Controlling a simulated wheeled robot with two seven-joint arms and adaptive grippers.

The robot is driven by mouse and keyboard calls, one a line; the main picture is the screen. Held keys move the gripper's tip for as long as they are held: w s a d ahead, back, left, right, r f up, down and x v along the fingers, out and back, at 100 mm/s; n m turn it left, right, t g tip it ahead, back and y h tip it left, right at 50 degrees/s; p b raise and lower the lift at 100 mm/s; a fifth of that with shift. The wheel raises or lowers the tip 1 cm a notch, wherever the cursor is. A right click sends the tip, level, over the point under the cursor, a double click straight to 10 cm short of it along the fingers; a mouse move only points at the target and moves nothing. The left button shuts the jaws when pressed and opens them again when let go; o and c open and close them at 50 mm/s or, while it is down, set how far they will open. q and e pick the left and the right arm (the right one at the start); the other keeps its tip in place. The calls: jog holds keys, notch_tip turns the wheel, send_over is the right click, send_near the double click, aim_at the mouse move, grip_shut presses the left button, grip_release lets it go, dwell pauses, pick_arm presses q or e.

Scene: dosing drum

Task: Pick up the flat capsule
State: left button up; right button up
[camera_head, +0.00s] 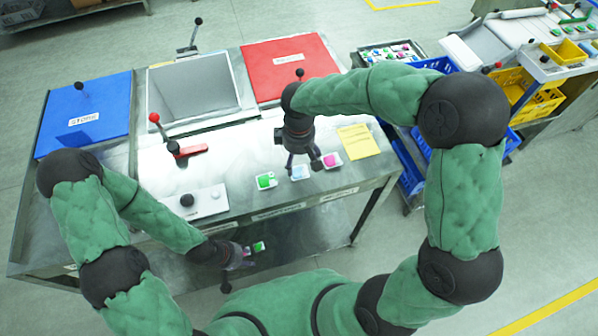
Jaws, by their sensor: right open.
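Which piece is the flat capsule I cannot tell. My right gripper (303,166) points down, open, over the blue piece's tray, its fingers partly covering that area. My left gripper (250,258) is low, in front of the table edge. A small green-and-white item (259,246) shows at its fingertips; whether it is held I cannot tell.
A blue lid (88,115), an open steel bin (193,90) and a red lid (288,66) stand behind. A red-handled lever (173,147) and a white box with a black knob (204,203) are left of the trays. A yellow note (358,141) lies right.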

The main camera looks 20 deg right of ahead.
aim_at(299, 171)
notch_tip(299, 171, down, 5)
jog(key=shift+s+f+b, duration=0.1)
jog(key=shift+s+b, duration=0.05)
jog(key=shift+b, duration=0.8)
jog(key=c, duration=0.9)
